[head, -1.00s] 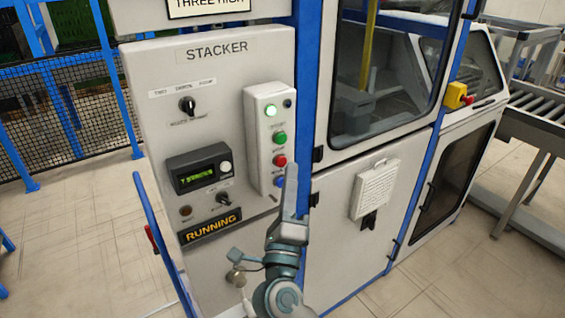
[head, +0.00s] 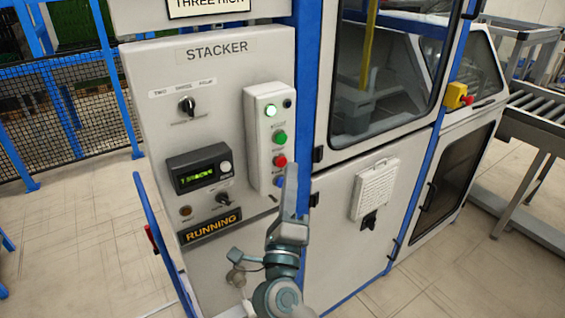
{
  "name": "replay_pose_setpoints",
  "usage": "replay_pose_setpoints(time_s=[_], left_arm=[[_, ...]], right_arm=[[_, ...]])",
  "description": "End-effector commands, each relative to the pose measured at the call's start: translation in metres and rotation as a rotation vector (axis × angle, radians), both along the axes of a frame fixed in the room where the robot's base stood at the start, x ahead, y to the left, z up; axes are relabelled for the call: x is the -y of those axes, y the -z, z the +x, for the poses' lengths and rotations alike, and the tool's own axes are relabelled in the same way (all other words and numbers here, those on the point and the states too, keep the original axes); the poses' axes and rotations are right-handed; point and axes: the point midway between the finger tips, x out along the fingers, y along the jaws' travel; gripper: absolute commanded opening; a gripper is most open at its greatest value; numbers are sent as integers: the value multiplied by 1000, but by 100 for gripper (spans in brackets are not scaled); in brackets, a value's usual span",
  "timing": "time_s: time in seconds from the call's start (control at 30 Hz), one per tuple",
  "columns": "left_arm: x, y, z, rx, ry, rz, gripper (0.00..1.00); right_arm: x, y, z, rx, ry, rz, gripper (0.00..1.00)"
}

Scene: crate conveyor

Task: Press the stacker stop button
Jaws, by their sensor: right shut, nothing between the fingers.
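The stacker panel (head: 218,90) is light grey and labelled STACKER. A raised button box (head: 256,150) on its right side holds a lit pale-green lamp (head: 270,111), a green button (head: 279,137), a red button (head: 279,160) and a blue button (head: 279,181) in a column. The labels beside the buttons are too small to read. A RUNNING sign (head: 211,226) glows orange lower on the panel. My left gripper is not in view.
A small display unit (head: 199,169) and selector knobs (head: 187,105) sit left of the button box. A blue rail (head: 160,240) stands at the panel's left. A yellow box with a red button (head: 457,96) is on the machine at right. Open floor lies left.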

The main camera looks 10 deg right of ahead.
Motion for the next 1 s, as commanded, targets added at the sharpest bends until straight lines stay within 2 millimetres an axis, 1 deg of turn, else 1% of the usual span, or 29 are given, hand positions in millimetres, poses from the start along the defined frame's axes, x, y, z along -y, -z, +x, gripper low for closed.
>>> replay_pose_setpoints(time_s=[0.27, 0.57, 1.0], left_arm=[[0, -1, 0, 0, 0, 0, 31], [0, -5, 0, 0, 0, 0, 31], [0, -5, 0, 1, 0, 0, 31]], right_arm=[[0, 0, 1, 0, 0, 0, 0], [-3, -1, 8, 0, 0, 0, 0], [-3, 0, 8, 0, 0, 0, 0]])
